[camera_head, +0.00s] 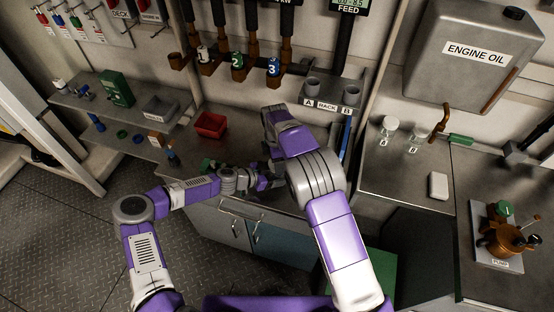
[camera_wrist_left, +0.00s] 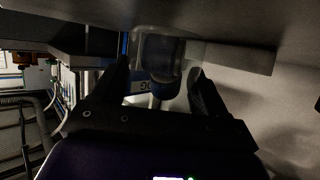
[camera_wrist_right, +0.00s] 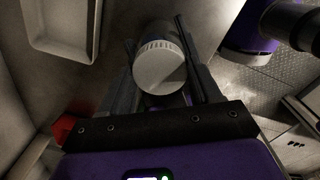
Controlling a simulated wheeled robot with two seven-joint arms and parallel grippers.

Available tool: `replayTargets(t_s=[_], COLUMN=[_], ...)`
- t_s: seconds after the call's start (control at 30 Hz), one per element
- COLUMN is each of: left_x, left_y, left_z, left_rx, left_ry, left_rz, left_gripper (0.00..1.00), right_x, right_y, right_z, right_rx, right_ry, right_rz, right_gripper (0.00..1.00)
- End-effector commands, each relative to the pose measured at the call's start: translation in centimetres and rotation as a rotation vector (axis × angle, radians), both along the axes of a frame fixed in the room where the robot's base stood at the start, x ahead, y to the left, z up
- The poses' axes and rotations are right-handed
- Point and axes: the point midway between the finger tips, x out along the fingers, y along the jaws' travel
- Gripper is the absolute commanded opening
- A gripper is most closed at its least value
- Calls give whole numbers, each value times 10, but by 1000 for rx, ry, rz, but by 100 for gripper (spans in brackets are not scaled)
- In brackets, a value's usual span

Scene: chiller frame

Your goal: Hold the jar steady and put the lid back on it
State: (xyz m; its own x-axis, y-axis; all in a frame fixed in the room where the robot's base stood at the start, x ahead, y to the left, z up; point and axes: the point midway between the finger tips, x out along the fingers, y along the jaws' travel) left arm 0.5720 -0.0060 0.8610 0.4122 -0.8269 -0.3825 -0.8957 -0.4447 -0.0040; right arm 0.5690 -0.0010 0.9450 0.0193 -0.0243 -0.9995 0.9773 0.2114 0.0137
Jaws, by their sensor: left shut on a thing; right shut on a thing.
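In the right wrist view, a round white lid (camera_wrist_right: 160,72) with a ribbed rim sits between the fingers of my right gripper (camera_wrist_right: 155,40), which is shut on it. A pale cylinder (camera_wrist_right: 154,31), likely the jar, lines up behind the lid; I cannot tell whether the lid is seated. In the left wrist view, my left gripper (camera_wrist_left: 160,70) is shut on a clear jar (camera_wrist_left: 165,50), dark inside and dimly lit. In the head view, my left gripper (camera_head: 266,181) is low over the bench; my right arm hides the right gripper, jar and lid.
A red bin (camera_head: 210,125) stands on the bench behind my left arm. Rack cups (camera_head: 351,95) are on the wall shelf. Two small clear jars (camera_head: 389,126) and a white block (camera_head: 438,185) are on the right bench. A brown pump (camera_head: 507,240) stands farther right.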

Motion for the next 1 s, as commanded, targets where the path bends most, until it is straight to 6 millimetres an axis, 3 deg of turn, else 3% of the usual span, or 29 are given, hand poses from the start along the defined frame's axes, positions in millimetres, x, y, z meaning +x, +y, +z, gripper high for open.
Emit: replayTargets(t_s=[0.2, 0.5, 0.53, 0.67, 1.0], left_x=[0, 0, 0, 0, 0], left_y=[0, 0, 0, 0, 0], left_z=[0, 0, 0, 0, 0], left_rx=[0, 0, 0, 0, 0], left_ry=[0, 0, 0, 0, 0], left_rz=[-1, -1, -1, -1, 0], left_gripper=[0, 0, 0, 0, 0], right_x=[0, 1, 0, 0, 0], right_y=[1, 0, 0, 0, 0], right_z=[0, 0, 0, 0, 2], right_rx=[5, 5, 5, 5, 5], right_ry=[-6, -6, -6, -6, -6], right_rz=[-182, -194, -193, -193, -192], right_gripper=[26, 26, 66, 86, 88])
